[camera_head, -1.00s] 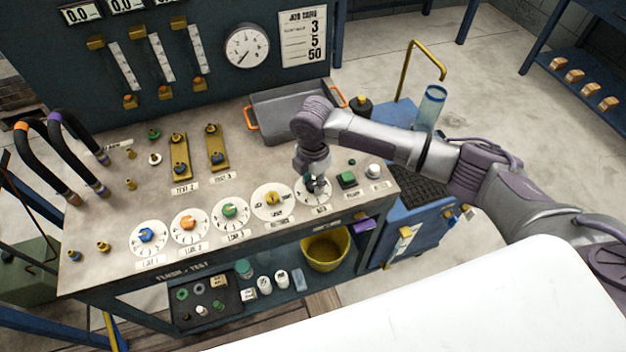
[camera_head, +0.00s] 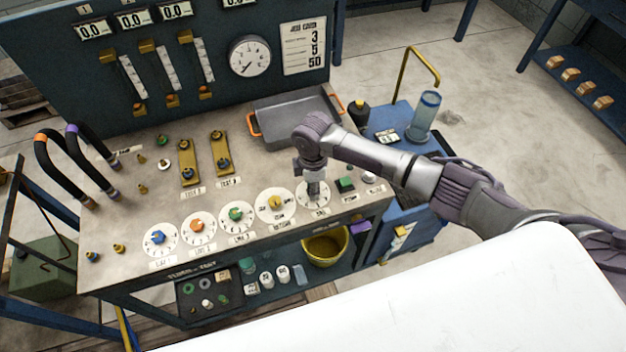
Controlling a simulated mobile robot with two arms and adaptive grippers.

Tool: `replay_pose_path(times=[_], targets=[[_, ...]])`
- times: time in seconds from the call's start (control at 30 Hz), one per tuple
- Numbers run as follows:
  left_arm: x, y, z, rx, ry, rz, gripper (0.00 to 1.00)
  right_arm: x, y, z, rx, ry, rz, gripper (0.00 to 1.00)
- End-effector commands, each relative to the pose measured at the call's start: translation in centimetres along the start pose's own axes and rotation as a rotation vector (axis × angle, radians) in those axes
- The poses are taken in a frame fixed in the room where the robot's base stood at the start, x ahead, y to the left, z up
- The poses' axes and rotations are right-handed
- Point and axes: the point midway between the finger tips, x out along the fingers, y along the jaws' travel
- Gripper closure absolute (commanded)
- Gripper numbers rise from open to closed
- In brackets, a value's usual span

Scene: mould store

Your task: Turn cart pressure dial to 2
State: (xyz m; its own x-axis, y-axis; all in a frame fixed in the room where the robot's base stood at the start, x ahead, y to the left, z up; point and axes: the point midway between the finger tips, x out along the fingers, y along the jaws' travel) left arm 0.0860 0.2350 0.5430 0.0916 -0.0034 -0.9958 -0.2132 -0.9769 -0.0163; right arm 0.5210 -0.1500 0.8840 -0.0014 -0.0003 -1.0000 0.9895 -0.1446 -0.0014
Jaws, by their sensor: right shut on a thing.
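A row of round white dials with coloured knobs runs along the front of the bench. The rightmost dial (camera_head: 303,197) is partly covered by my right gripper (camera_head: 314,191), which points down at its centre. The gripper is shut on that dial's knob, which is mostly hidden behind the fingers. The label below this dial is too small to read, and I cannot tell where its pointer stands. My left gripper is not in view.
A yellow-knob dial (camera_head: 275,204) is just left of the gripper; a green button (camera_head: 345,184) is just right. A grey tray (camera_head: 295,112) lies behind. A blue cart (camera_head: 389,125) with a clear cylinder (camera_head: 424,117) stands right of the bench (camera_head: 115,223).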

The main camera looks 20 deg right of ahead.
Motion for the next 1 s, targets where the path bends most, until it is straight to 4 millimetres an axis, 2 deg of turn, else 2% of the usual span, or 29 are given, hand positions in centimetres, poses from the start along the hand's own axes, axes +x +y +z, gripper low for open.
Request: replay_pose_path(times=[0.1,0.4,0.93,0.97,1.0], targets=[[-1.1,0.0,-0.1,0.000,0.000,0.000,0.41,-0.3,-0.1,-0.1,0.075,0.002,-0.002,1.00],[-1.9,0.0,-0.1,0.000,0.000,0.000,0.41,-0.1,0.0,-0.1,0.190,0.002,0.000,1.00],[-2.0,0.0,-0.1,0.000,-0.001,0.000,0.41,-0.1,0.1,-0.1,0.214,0.002,0.002,1.00],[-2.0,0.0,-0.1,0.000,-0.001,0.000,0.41,-0.1,0.1,-0.1,0.214,0.002,0.002,0.64],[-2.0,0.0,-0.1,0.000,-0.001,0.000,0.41,-0.1,0.1,-0.1,0.214,0.002,0.002,0.57]])
